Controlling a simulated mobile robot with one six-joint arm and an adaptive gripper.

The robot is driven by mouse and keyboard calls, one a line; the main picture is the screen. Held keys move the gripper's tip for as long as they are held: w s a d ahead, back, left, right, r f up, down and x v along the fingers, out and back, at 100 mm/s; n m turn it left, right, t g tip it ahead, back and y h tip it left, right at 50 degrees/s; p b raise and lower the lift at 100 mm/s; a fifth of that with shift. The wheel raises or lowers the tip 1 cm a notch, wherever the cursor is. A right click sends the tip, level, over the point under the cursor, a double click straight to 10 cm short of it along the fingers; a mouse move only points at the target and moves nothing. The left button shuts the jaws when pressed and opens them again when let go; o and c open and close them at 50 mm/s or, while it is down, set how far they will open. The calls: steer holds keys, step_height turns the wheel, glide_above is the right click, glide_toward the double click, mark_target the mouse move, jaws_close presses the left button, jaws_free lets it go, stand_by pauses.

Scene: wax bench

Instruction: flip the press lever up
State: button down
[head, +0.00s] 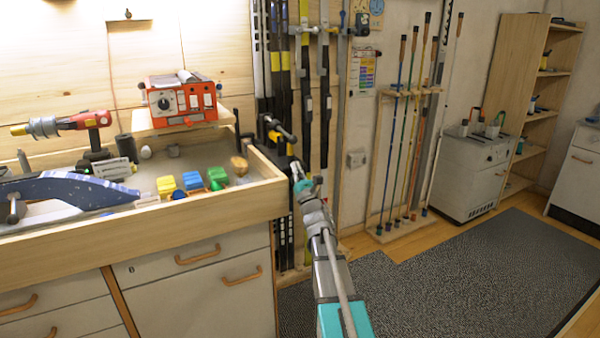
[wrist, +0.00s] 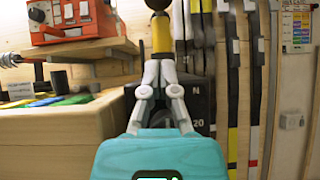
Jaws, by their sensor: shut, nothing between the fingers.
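A lever with a yellow grip (wrist: 161,33) and a dark round knob on top stands upright in the wrist view, just beyond my fingertips. In the head view a black and yellow handle (head: 275,128), likely the same lever, sits at the right end of the bench. My gripper (wrist: 160,72) is shut and empty, its fingertips close below the yellow grip. I cannot tell whether they touch it. In the head view my gripper (head: 297,172) is beside the bench's right edge. A dark block (wrist: 197,97) behind my fingers is partly hidden, perhaps the press body.
A red control box (head: 182,100) stands on a shelf at the back of the wooden bench (head: 150,214). Yellow, blue and green blocks lie in the tray. Skis (head: 305,90) stand behind the lever, poles (head: 408,120) to the right. Floor matting at right is clear.

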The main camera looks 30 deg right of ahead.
steer(key=shift+p+x, duration=0.35)
steer(key=shift+x, duration=0.5)
steer(key=shift+s+r+p, duration=0.2)
steer(key=shift+r+p, duration=0.4)
steer(key=shift+r, duration=0.1)
steer(key=shift+w+r+p, duration=0.15)
steer(key=shift+r+p, duration=0.9)
steer(key=shift+p, duration=0.05)
steer(key=shift+a+r, duration=0.1)
steer(key=shift+r, duration=0.1)
